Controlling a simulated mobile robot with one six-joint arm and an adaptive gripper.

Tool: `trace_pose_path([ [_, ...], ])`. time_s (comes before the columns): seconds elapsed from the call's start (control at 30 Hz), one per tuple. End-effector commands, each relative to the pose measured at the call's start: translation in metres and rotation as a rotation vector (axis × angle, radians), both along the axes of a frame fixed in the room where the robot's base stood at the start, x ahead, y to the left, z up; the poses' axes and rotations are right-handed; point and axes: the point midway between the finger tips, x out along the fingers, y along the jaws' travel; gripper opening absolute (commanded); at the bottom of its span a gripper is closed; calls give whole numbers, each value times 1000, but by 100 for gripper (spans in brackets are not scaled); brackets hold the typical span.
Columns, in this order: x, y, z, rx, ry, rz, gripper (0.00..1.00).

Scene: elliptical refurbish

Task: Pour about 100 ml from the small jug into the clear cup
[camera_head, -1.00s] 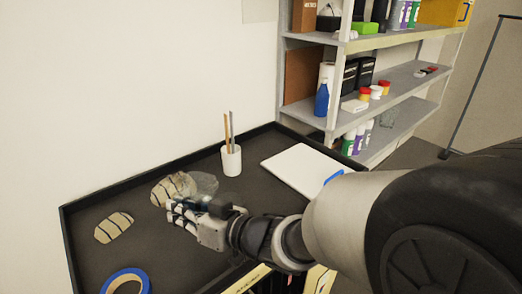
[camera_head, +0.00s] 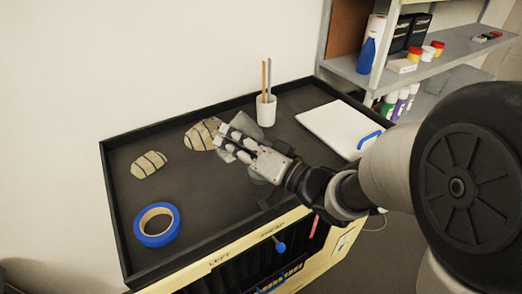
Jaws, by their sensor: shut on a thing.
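My gripper (camera_head: 226,142) is over the tray-like worktop, right of a beige striped piece, with its fingers pointing left. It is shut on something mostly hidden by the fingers. A greyish translucent vessel (camera_head: 244,122) shows just behind the fingers, and more grey translucent surface shows below them. I cannot tell whether these are one vessel or two, or which is the small jug and which the clear cup. No liquid can be made out.
The black-rimmed worktop (camera_head: 190,215) holds two beige striped pieces (camera_head: 149,165) (camera_head: 203,133), a blue tape roll (camera_head: 157,225), a white pot with sticks (camera_head: 266,110) and a white board (camera_head: 337,128). Shelves (camera_head: 440,58) stand at the back right.

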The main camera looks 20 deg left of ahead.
Motion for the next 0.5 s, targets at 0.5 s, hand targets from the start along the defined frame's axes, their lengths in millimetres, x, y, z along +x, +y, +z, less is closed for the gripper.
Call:
trace_pose_path([
  [0.5,2,-4,-1,77,58,1,0],
])
